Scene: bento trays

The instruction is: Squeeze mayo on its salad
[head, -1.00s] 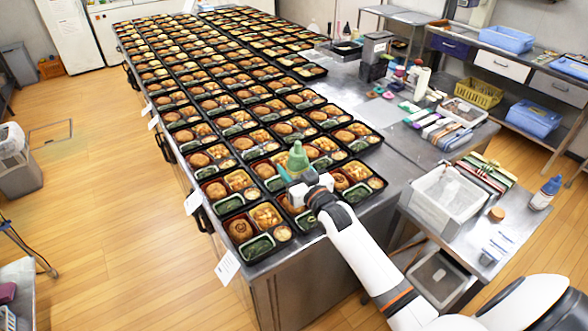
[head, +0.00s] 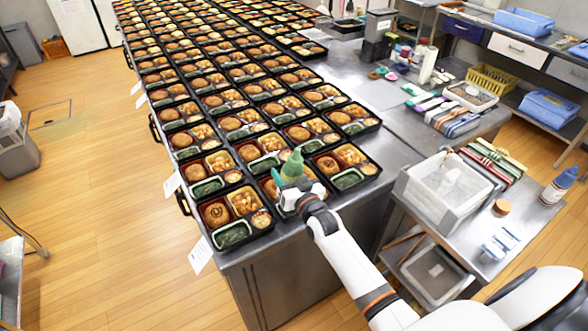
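My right gripper (head: 296,188) is over the near end of the table, above a bento tray that it partly hides. It appears shut on a green mayo bottle (head: 292,165), whose narrow end points up; its lower end is hidden. The hidden tray's visible part is its left side (head: 270,189). To its left, a tray (head: 240,242) holds a brown patty with a dark swirl, yellow-brown pieces, greens and a small cup of pale salad (head: 262,218). To its right, another tray shows a salad cup (head: 369,168). Whether mayo lies on any salad is too small to tell. My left gripper is out of view.
Rows of filled trays cover the steel table's left side. Bare steel (head: 400,165) lies to the right. A cart with a clear bin (head: 448,186) and a blue-capped bottle (head: 558,186) stands at right. Price-tag-like papers (head: 200,255) hang at the table's left edge.

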